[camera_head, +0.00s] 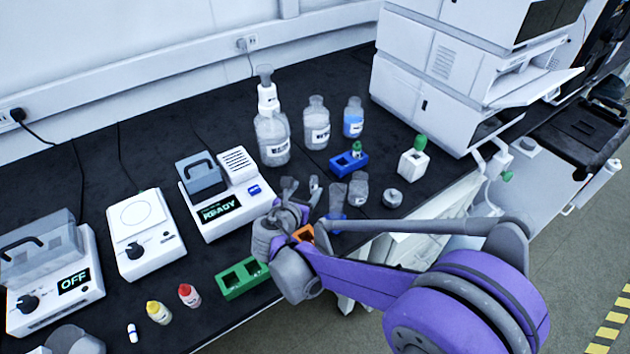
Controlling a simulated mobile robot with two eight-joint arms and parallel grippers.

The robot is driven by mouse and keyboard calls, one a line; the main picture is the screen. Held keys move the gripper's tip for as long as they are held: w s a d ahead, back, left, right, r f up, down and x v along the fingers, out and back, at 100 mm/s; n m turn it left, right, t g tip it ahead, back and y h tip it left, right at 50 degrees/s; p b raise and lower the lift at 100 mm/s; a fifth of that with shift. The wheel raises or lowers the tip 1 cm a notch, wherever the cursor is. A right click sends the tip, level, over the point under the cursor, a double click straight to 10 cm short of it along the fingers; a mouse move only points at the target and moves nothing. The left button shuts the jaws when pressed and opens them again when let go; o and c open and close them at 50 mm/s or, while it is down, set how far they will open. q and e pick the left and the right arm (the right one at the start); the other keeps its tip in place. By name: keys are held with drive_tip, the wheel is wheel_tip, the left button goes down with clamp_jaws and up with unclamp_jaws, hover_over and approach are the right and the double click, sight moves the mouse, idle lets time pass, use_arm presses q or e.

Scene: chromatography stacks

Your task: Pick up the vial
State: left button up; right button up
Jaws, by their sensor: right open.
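A small vial with a green cap (357,149) stands upright in a blue rack (341,167) at the back middle of the bench. My right gripper (301,187) is open over the bench, left of and nearer than the blue rack and apart from it. Its fingers point to the back, and I see nothing held between them. An orange block (303,234) is partly hidden behind my right gripper and arm.
A green rack (243,279) lies near the front edge. Yellow (159,312) and red (189,295) capped bottles stand left of it. Clear glassware (358,190) is close right of the gripper.

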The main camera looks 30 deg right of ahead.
sight(312, 181)
drive_tip(key=shift+w+d+f, duration=0.25)
drive_tip(key=shift+w+d, duration=0.15)
drive_tip(key=shift+w, duration=0.15)
drive_tip(key=x, duration=0.4)
drive_tip(key=shift+w+d+f+b, duration=0.1)
drive_tip(key=shift+f+b, duration=0.05)
drive_tip(key=shift+b, duration=0.2)
drive_tip(key=shift+s+b+x, duration=0.2)
drive_tip(key=shift+b+x, duration=0.15)
drive_tip(key=shift+x, duration=2.4)
drive_tip(key=shift+d, duration=0.1)
clamp_jaws()
